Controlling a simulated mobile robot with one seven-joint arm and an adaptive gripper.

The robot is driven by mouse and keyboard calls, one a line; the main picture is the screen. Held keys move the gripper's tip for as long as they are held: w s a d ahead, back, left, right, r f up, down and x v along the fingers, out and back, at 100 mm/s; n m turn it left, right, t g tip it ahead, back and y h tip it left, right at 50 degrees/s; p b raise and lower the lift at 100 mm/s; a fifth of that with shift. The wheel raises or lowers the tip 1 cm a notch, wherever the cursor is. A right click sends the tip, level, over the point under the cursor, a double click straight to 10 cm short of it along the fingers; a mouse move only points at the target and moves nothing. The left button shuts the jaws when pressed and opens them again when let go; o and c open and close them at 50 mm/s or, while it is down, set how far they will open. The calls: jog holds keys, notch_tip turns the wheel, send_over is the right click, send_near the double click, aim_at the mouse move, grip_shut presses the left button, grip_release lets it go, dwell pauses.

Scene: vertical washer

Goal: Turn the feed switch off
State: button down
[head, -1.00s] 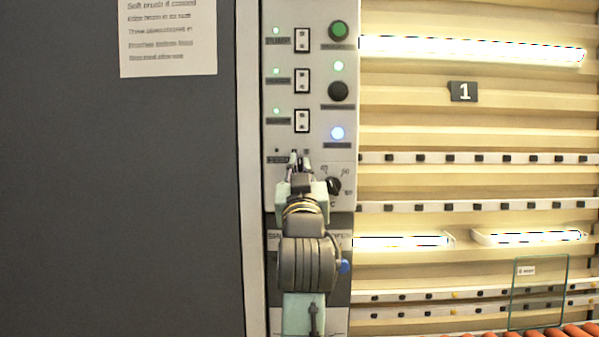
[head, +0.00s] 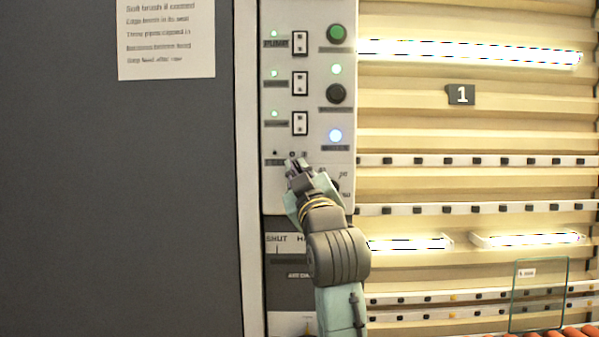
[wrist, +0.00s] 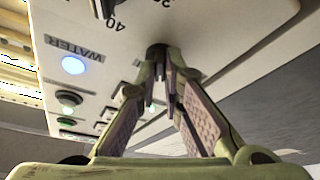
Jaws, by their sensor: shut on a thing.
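The feed switch is mostly hidden behind my fingertips on the control panel (head: 345,60); its label (head: 274,161) and a small dark lamp (head: 275,152) show just left of it. My gripper (head: 296,166) is at the switch, its fingers tilted up and left. In the wrist view my gripper (wrist: 162,75) has its fingers converging on a small dark knob (wrist: 157,49), which appears to be the feed switch. The fingers are shut on it. The switch's exact angle is hidden.
Above are several rocker switches (head: 300,83) with green lamps, a green button (head: 337,33), a black button (head: 336,94) and a lit blue-white WATER lamp (head: 335,136). A numbered dial lies close right, partly behind my gripper. A dark wall (head: 120,200) stands left.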

jog(key=shift+r, duration=0.15)
jog(key=c, duration=1.7)
grip_release()
jog(key=v, duration=1.2)
jog(key=shift+a, duration=0.1)
